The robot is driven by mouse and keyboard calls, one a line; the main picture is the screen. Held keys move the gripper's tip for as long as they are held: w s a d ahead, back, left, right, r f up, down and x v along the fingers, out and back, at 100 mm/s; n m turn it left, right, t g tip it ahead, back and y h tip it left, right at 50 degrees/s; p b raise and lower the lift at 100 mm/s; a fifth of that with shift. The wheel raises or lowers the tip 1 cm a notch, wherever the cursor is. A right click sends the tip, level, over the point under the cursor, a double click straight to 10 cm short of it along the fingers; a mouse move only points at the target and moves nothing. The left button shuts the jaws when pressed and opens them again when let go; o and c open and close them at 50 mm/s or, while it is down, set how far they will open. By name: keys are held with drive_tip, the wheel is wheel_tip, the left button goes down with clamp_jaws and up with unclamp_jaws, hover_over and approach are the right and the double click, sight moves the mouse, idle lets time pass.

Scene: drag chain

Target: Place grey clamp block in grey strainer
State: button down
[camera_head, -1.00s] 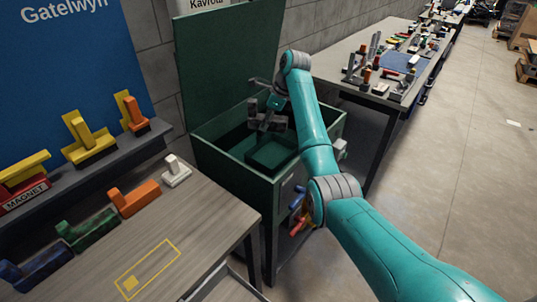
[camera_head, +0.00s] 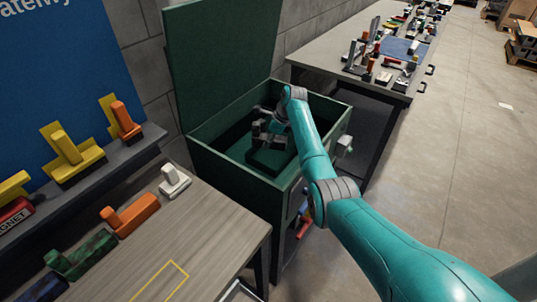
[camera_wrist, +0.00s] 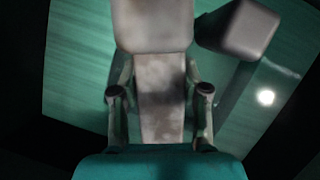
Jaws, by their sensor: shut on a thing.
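My gripper (camera_head: 268,138) is down inside an open green box (camera_head: 240,172) in the head view. In the wrist view its two fingers (camera_wrist: 160,95) are shut on a worn grey block (camera_wrist: 160,72), one on each side of its narrow part. The block's wider end points up in the picture. It looks like the grey clamp block. A green surface lies behind it, and I cannot tell whether the block touches it. A second, darker grey block (camera_wrist: 238,28) is at the upper right. I cannot make out a grey strainer in either view.
The green lid (camera_head: 222,60) stands open behind the box, and the box walls surround my gripper. A wooden table (camera_head: 205,235) with orange (camera_head: 130,214), green (camera_head: 80,255) and white (camera_head: 174,180) clamps is at left. Another cluttered table (camera_head: 320,60) stands behind right.

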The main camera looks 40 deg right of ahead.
sight(279, 138)
drive_tip(key=shift+f, duration=3.95)
drive_tip(key=c, duration=0.6)
unclamp_jaws()
drive_tip(key=shift+f, duration=0.15)
drive_tip(key=v, duration=1.2)
